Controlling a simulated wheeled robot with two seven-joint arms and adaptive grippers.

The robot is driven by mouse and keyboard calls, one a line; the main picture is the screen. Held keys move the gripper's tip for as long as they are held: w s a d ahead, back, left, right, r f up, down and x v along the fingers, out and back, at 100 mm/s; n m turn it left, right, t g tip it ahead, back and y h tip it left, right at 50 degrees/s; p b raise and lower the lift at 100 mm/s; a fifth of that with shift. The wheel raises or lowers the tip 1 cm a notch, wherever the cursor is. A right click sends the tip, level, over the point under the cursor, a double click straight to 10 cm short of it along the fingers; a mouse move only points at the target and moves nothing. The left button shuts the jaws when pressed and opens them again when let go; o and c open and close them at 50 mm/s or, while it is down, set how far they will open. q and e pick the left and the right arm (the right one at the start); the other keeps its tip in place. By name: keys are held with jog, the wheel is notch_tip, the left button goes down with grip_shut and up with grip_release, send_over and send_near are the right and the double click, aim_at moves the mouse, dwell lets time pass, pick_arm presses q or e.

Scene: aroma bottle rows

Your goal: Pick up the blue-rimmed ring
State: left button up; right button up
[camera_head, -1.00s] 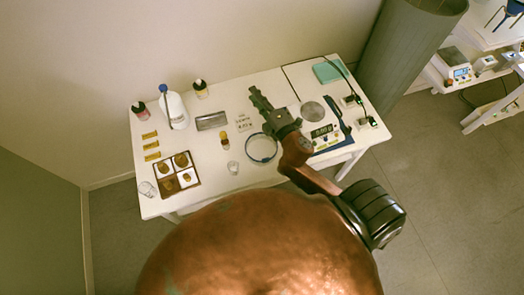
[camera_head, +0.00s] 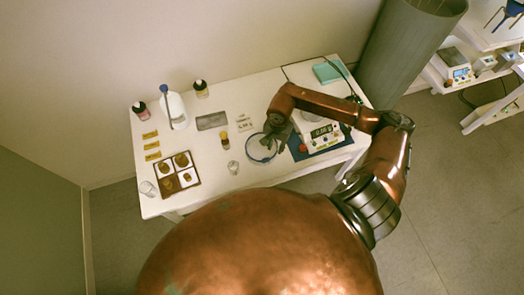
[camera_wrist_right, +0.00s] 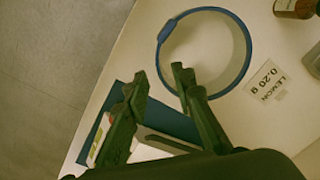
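The blue-rimmed ring (camera_head: 250,156) lies flat on the white table, left of the scale. The right wrist view shows its blue rim (camera_wrist_right: 243,52) with a thicker blue tab at the upper left. My right gripper (camera_head: 275,143) is over the ring's right side, pointing down. In the wrist view its dark fingers (camera_wrist_right: 158,84) are spread apart and empty. One fingertip overlaps the lower-left rim; the other is outside the ring, toward the blue mat. I cannot tell the fingertips' height above the table. My left gripper is not in view.
A scale (camera_head: 323,138) on a blue mat stands right of the ring. A small clear cup (camera_head: 233,167) and an amber bottle (camera_head: 224,142) stand to its left. A lemon label card (camera_wrist_right: 266,80) lies close by. A tray with several compartments (camera_head: 160,163) sits far left.

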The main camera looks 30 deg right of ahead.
jog(key=shift+d+f, duration=0.25)
jog(key=shift+f, duration=0.1)
jog(key=shift+s+a+f+p, duration=0.15)
jog(key=shift+f+p, duration=0.1)
jog(key=shift+f, duration=1.5)
jog(key=shift+w+a+f+p, duration=0.1)
jog(key=shift+f+p, duration=0.15)
jog(key=shift+f, duration=1.5)
grip_shut()
